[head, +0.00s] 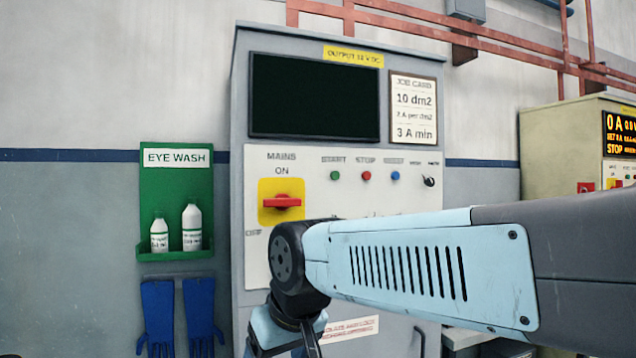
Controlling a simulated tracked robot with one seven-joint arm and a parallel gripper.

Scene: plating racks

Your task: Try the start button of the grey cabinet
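The grey cabinet (310,40) stands in the middle of the head view with a dark, blank screen (314,97). Its start button (335,175) is small and green, under the label START. A red stop button (366,176) and a blue reset button (395,175) sit to its right. A red mains switch handle (282,202) lies horizontal on a yellow plate at the left, near the ON label. My arm crosses in front of the cabinet's lower part, below the buttons. My gripper's fingers are not visible; they are beyond the bottom edge or hidden by the arm.
A job card (413,108) is beside the screen. A small black knob (429,181) sits right of the buttons. A green eye wash station (176,185) and blue gloves (159,315) hang at the left. A beige cabinet (553,150) with a lit display (620,133) stands right.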

